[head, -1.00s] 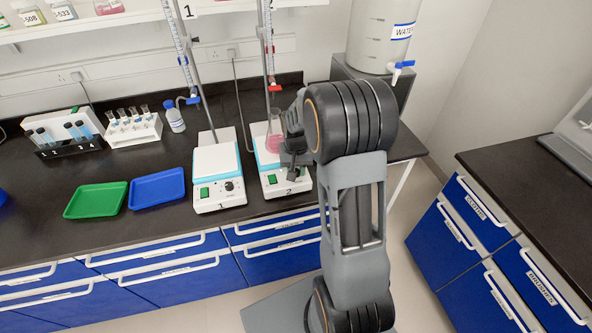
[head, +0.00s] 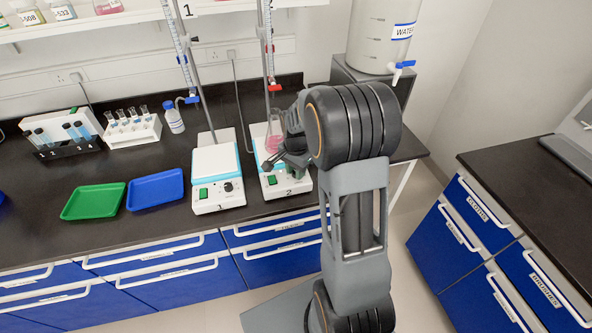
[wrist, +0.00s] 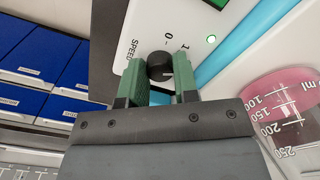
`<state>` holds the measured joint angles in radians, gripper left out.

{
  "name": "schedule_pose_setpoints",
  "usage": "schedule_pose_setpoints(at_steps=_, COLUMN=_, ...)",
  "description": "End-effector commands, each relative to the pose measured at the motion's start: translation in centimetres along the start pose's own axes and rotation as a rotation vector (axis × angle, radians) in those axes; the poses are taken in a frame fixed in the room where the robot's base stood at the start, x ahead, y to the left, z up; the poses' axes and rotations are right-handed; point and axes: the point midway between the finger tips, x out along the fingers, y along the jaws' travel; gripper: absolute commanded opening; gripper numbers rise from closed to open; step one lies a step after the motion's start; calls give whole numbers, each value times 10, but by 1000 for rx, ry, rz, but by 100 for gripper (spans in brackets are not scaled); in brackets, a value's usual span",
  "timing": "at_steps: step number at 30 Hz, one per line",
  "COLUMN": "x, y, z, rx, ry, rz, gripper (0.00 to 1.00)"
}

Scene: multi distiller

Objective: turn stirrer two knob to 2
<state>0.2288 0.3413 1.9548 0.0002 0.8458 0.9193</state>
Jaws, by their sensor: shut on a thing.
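Stirrer two (head: 294,184) is the right white hotplate stirrer on the bench, marked 2, with a blue-edged top and a green switch. In the wrist view its black knob (wrist: 159,66) sits between the green fingers of my gripper (wrist: 157,72). My gripper is shut on the knob. The printed SPEED, 0 and 1 show around it, and a small green light (wrist: 211,39) is lit. No printed 2 is visible there. A flask with pink liquid (head: 274,143) stands on stirrer two; it also shows at the right in the wrist view (wrist: 285,110).
Stirrer one (head: 217,175) stands just left. Burette stands rise behind both stirrers. A blue tray (head: 156,190), a green tray (head: 93,201), a tube rack (head: 133,131) and a blue-capped bottle (head: 174,121) are farther left. A water tank (head: 380,35) stands at the back right.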

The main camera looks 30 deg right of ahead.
Motion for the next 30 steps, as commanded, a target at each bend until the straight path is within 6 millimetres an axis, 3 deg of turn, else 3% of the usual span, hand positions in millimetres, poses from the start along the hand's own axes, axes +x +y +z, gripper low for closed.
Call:
schedule_pose_setpoints(at_steps=20, x=-1, y=0, z=-1, rx=56, ry=2, rz=-2, gripper=4)
schedule_pose_setpoints(at_steps=21, x=-1, y=0, z=-1, rx=56, ry=2, rz=-2, gripper=29)
schedule_pose_setpoints(at_steps=30, x=0, y=0, z=0, rx=56, ry=1, rz=-1, gripper=54)
